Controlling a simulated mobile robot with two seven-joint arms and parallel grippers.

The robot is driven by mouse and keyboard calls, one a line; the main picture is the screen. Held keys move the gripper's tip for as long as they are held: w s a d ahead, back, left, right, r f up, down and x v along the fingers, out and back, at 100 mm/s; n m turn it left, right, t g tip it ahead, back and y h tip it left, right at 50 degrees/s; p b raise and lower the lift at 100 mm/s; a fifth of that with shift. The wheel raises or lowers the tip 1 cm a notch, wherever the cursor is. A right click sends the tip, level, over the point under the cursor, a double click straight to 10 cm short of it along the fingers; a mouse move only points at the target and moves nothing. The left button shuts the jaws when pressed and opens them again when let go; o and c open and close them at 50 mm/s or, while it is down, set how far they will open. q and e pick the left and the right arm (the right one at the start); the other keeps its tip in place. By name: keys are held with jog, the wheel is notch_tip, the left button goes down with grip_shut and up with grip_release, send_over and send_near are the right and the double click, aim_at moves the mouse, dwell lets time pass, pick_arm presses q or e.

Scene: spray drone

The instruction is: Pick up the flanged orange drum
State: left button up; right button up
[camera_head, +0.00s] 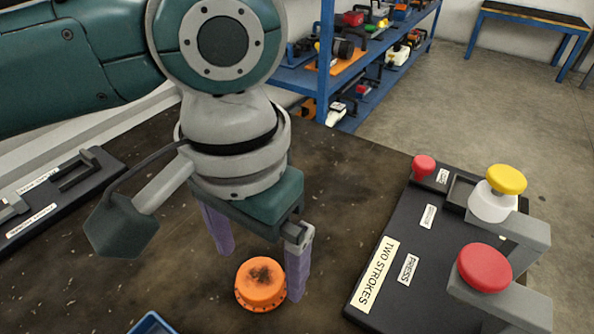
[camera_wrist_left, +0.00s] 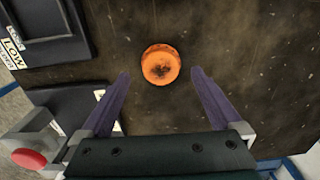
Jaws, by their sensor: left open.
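The flanged orange drum (camera_head: 260,282) stands upright on the dark worktable, with a dark smudge on its top and a bolted rim at its base. It also shows in the left wrist view (camera_wrist_left: 161,65), beyond the fingertips and roughly midway between them. My left gripper (camera_head: 262,268) is open and empty, with purple fingers pointing down. In the head view one finger is behind and left of the drum, and the other overlaps its right edge. I cannot tell whether that finger touches it. My right gripper is not in view.
A black panel (camera_head: 405,285) with red and yellow buttons and a "TWO STROKES" label lies to the right. A black panel with a handle (camera_head: 70,190) is at the left. A blue tray edge (camera_head: 152,322) shows at the bottom. Blue shelves (camera_head: 322,75) stand behind the table.

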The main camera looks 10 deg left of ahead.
aim_at(261, 282)
pick_arm(q)
notch_tip(261, 282, down, 3)
jog(key=shift+a+r+b, duration=0.1)
jog(key=shift+b, duration=0.2)
jog(key=c, duration=1.4)
